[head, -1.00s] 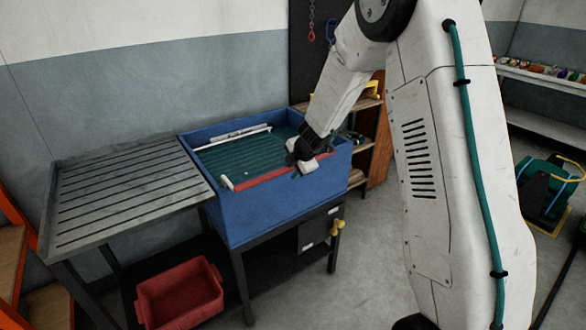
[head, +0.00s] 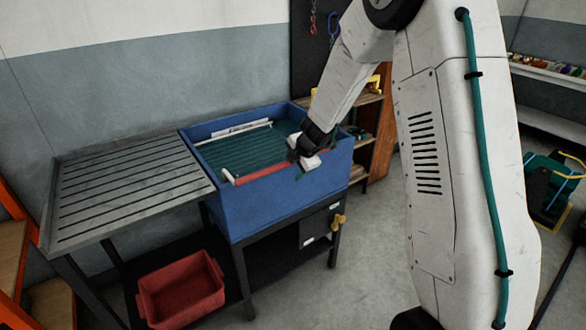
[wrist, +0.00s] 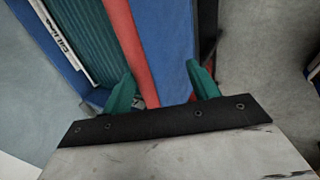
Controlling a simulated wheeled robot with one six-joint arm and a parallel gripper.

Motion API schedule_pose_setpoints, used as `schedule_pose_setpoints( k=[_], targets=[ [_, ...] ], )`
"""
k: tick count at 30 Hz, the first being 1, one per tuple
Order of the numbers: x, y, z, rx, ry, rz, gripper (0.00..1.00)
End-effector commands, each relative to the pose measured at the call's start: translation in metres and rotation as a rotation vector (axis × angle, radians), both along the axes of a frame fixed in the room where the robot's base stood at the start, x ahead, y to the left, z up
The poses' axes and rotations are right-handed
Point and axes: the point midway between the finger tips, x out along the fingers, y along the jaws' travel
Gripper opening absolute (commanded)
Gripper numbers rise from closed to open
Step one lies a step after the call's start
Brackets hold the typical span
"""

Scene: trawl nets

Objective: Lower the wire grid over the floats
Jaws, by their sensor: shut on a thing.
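The wire grid (head: 238,152) shows as teal-green parallel lines inside the blue tub (head: 260,208). A red bar (head: 262,172) with a white end runs along its near side, just inside the front wall. My gripper (head: 304,160) is at the right part of this bar. In the wrist view, my gripper's green fingers (wrist: 163,88) stand around the red bar (wrist: 122,42), which lies close to the left finger, with blue tub wall beside it. The gripper is shut on the grid's bar. I cannot make out any floats; the tub bottom is hidden under the grid.
A grey slatted draining table (head: 125,185) adjoins the tub on the left. A red crate (head: 180,287) sits on the low shelf below. A yellow valve handle (head: 338,222) sticks out below the tub. Wooden shelves (head: 360,140) stand behind right.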

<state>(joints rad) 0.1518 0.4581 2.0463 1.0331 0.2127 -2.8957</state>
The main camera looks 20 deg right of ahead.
Motion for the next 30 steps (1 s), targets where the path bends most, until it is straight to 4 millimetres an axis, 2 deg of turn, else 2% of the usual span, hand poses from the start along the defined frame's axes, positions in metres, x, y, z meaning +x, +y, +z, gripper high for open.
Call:
schedule_pose_setpoints(
  k=[1, 6, 12, 30],
  targets=[
    [-0.009, -0.003, 0.007, 0.0, 0.005, -0.001, 0.43],
    [-0.022, -0.007, 0.032, -0.001, 0.002, -0.004, 0.41],
    [-0.03, -0.007, 0.048, -0.001, 0.0, -0.002, 0.41],
    [-0.03, -0.007, 0.05, 0.021, 0.003, -0.036, 0.41]
  ],
)
